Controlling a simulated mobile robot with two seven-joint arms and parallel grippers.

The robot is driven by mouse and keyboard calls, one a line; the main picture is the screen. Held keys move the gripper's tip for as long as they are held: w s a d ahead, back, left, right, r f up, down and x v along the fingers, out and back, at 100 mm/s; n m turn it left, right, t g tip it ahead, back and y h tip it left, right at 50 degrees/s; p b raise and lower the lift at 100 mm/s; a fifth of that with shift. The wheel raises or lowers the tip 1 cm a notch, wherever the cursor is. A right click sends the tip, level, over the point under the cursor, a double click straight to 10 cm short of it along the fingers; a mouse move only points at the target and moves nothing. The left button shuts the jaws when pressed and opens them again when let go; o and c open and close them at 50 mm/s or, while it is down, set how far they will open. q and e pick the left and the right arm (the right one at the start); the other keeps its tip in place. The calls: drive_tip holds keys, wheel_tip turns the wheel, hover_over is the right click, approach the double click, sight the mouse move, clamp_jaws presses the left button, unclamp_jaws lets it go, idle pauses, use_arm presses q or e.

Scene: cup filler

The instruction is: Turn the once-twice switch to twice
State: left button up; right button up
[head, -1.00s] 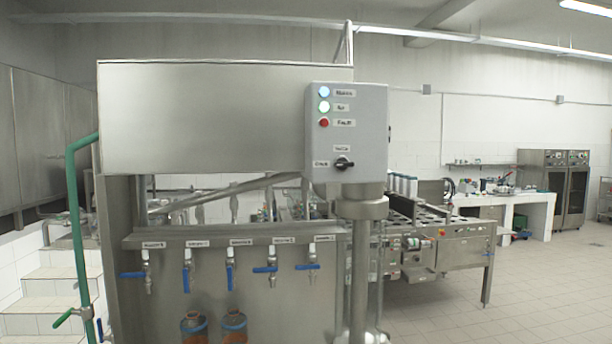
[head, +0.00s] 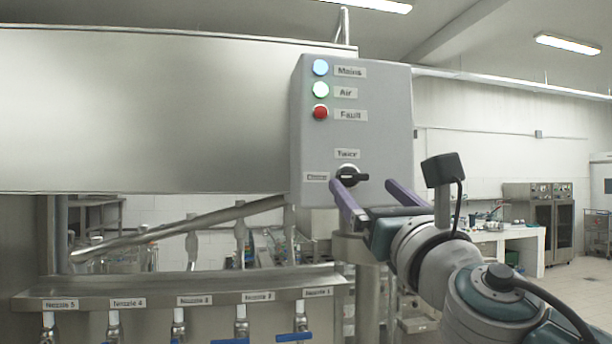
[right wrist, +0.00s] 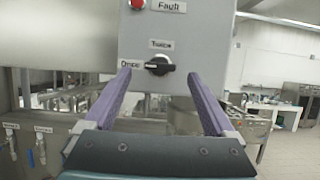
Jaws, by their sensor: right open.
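The once-twice switch (head: 349,175) is a black rotary knob low on the grey control box (head: 390,120). A label reading "Twice" (head: 347,154) is above it and a smaller label, likely "Once" (head: 316,177), is to its left. The knob's handle lies about horizontal. The switch also shows in the right wrist view (right wrist: 158,66). My right gripper (head: 364,186) is open, its purple fingers spread wide just in front of and below the knob, apart from it. In the right wrist view the knob appears between the fingertips (right wrist: 158,72). My left gripper is out of view.
A steel tank (head: 140,110) is left of the box. Nozzle valves with blue handles (head: 295,337) line the lower left. The floor at right looks open.

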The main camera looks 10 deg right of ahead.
sight(356, 177)
drive_tip(key=shift+x, duration=2.3)
drive_tip(key=c, duration=1.4)
